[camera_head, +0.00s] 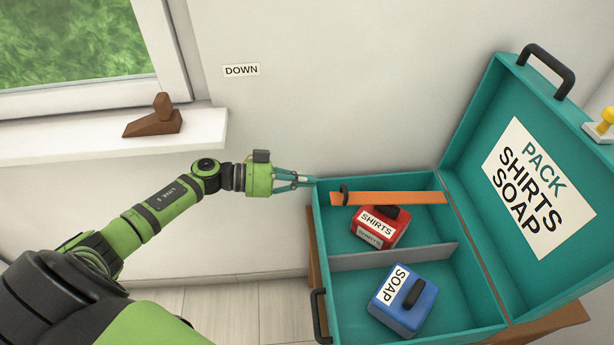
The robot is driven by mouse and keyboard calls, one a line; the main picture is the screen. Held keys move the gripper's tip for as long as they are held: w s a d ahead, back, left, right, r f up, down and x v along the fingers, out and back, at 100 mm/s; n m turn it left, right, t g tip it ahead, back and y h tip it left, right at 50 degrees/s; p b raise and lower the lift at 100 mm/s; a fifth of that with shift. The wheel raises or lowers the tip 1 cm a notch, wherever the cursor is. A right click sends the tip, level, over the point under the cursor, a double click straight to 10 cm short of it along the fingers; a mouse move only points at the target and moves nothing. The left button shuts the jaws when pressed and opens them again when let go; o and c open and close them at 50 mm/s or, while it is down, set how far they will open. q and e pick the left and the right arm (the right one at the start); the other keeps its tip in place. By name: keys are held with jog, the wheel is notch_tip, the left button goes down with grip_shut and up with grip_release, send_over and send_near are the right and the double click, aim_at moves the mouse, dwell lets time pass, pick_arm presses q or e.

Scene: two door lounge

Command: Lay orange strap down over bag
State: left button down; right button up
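The orange strap (400,198) is a straight flat strip across the back part of the open teal suitcase's (478,318) rear compartment. A small black tab (345,195) stands at its left end. The red bag (379,228) labelled SHIRTS sits in that compartment, in front of the strap in the picture. Its dark handle touches the strap's outline; I cannot tell if they touch. My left gripper (312,181) is at the suitcase's back left corner, left of the strap and apart from it. Its fingers run close together; I cannot tell whether they are shut. My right gripper is out of view.
A grey divider (394,257) separates the red bag from the blue SOAP bag (404,298) in front. The raised lid (474,149) stands at the right, with a PACK SHIRTS SOAP label. A DOWN sign (241,70) is on the wall. A brown wedge (154,124) lies on the windowsill.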

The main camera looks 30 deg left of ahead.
pick_arm(q)
jog(key=x, duration=0.7)
jog(key=shift+w+d, duration=0.15)
